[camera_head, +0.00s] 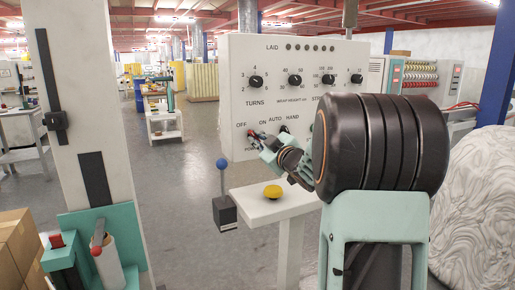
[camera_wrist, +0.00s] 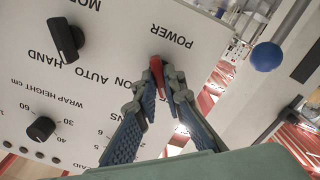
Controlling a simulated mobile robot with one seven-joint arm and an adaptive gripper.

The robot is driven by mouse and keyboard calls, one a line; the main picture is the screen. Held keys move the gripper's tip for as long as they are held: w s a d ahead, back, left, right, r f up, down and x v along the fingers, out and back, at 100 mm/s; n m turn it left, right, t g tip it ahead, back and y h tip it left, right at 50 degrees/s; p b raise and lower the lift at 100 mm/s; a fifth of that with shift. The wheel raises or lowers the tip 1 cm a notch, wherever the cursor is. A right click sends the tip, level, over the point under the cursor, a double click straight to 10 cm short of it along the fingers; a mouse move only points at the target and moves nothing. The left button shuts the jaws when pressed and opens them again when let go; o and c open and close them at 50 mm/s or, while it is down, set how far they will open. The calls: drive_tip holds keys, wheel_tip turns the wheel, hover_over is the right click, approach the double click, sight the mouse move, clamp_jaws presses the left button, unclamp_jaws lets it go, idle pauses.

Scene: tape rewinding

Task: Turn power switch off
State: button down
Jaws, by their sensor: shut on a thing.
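The power switch (camera_wrist: 156,67) is a small red lever on the white control panel (camera_wrist: 75,100). In the wrist view it sits between the tips of my gripper (camera_wrist: 159,78), beside the word POWER. My gripper is shut on it. In the head view the red switch (camera_head: 251,133) is at the panel's lower left, below the OFF and ON labels, with my gripper (camera_head: 257,138) reaching it from the right. The fingers partly cover the lever, so I cannot tell clearly which way it leans.
A black AUTO/HAND knob (camera_wrist: 66,40) and a wrap height knob (camera_wrist: 41,129) are close to my fingers. A blue ball-topped lever (camera_head: 221,164) stands below the panel. A yellow button (camera_head: 272,191) is on a white stand (camera_head: 247,208) under my gripper.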

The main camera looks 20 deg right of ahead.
drive_tip(key=shift+f+n+b, duration=0.1)
drive_tip(key=shift+n+b, duration=0.35)
drive_tip(key=shift+n, duration=0.15)
drive_tip(key=c, duration=2)
unclamp_jaws()
drive_tip(key=shift+s, duration=0.15)
drive_tip(key=s, duration=1.1)
drive_tip(key=shift+s+d, duration=0.2)
drive_tip(key=shift+s, duration=0.2)
